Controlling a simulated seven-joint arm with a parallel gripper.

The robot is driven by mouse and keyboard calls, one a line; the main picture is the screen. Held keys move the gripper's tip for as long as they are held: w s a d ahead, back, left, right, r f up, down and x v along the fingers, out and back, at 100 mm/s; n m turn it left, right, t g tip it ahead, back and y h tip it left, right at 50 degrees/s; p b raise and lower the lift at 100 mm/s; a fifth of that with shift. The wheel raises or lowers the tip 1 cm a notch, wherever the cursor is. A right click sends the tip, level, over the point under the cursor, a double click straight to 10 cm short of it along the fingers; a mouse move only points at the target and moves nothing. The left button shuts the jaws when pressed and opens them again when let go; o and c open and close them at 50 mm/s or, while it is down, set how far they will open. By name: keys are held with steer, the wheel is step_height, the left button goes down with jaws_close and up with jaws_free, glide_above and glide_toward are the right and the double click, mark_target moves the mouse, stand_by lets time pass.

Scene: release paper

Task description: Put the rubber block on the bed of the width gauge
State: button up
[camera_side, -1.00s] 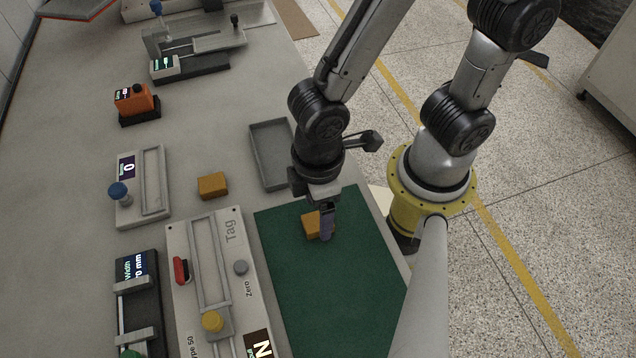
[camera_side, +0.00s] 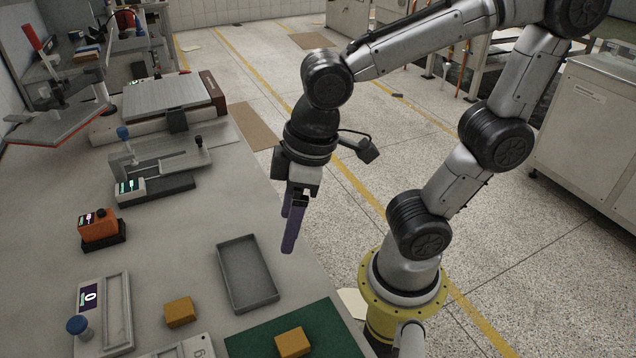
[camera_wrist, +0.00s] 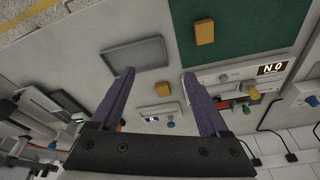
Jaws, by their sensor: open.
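Two similar tan-orange blocks are in view, and I cannot tell by look which is rubber. One block (camera_side: 292,342) lies on the green mat (camera_side: 250,346); it also shows in the wrist view (camera_wrist: 204,31). The other block (camera_side: 179,312) lies on the bare grey bench and shows in the wrist view (camera_wrist: 163,89). My gripper (camera_side: 288,250) has purple fingers, open and empty, high near the bench's right edge. In the wrist view its fingertips (camera_wrist: 159,72) stand apart with nothing between.
An empty grey tray (camera_side: 247,303) lies beyond the mat. A device with a blue knob (camera_side: 78,325) stands left of the bench block. An orange device (camera_side: 100,228) and a slide fixture (camera_side: 155,180) stand farther back. The bench between them is clear.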

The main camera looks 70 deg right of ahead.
steer(key=s+d+r+m+t+h, duration=0.1)
steer(key=s+d+r+m+t, duration=0.1)
steer(key=d, duration=0.6)
steer(key=shift+d+r+m+t, duration=0.25)
steer(key=shift+r+m+t, duration=0.2)
steer(key=shift+m, duration=0.65)
steer(key=shift+o, duration=0.6)
steer(key=shift+s+d+r, duration=0.1)
steer(key=shift+d, duration=0.2)
steer(key=shift+o, duration=0.9)
steer(key=shift+d, duration=0.15)
